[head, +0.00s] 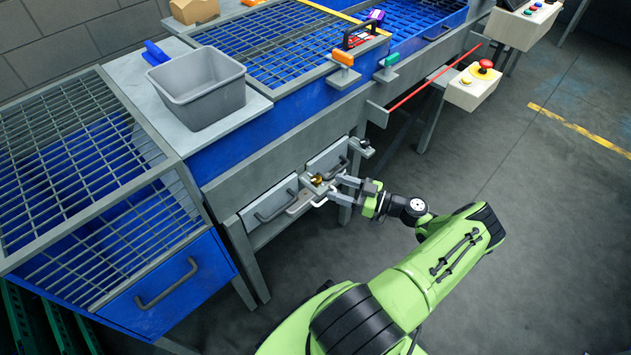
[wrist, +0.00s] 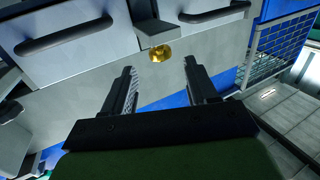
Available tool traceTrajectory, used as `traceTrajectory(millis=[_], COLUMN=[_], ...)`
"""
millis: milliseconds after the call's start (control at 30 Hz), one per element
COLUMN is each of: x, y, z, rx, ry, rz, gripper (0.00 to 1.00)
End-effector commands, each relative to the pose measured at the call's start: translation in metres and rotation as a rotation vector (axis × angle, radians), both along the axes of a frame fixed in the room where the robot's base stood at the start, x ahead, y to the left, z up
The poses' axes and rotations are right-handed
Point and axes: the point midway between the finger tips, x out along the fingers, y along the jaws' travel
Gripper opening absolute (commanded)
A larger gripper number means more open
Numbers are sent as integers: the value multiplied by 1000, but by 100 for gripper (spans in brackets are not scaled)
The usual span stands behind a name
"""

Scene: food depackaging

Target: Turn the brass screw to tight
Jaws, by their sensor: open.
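The brass screw (head: 317,179) is small and gold. It sits on a grey bracket at the front of the workbench, between two drawer fronts. In the wrist view the brass screw (wrist: 161,53) shows under the edge of a grey block (wrist: 153,33). My gripper (head: 338,186) is close to it at the bench front. In the wrist view my gripper (wrist: 160,72) has its two fingers apart with nothing between them. The screw is just beyond the fingertips, roughly centred between them. I cannot tell how tight the screw is.
Drawers with dark handles (head: 275,207) flank the bracket. A grey bin (head: 197,88) stands on the bench top. A blue drawer (head: 168,285) is at lower left. The floor at right is free.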

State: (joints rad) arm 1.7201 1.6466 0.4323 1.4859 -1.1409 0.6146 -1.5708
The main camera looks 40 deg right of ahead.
Motion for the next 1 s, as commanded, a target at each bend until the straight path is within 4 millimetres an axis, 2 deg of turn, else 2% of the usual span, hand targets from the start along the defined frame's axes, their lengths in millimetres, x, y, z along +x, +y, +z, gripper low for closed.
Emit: traceTrajectory(millis=[100, 300, 433, 667, 1000], x=[28, 60, 68, 68, 68], y=[14, 28, 32, 32, 32], z=[-1, -1, -1, 0, -1], rx=[1, 2, 0, 0, 1], ry=[0, 1, 1, 1, 3], rz=[5, 2, 2, 1, 1], gripper=[58, 58, 58, 56, 4])
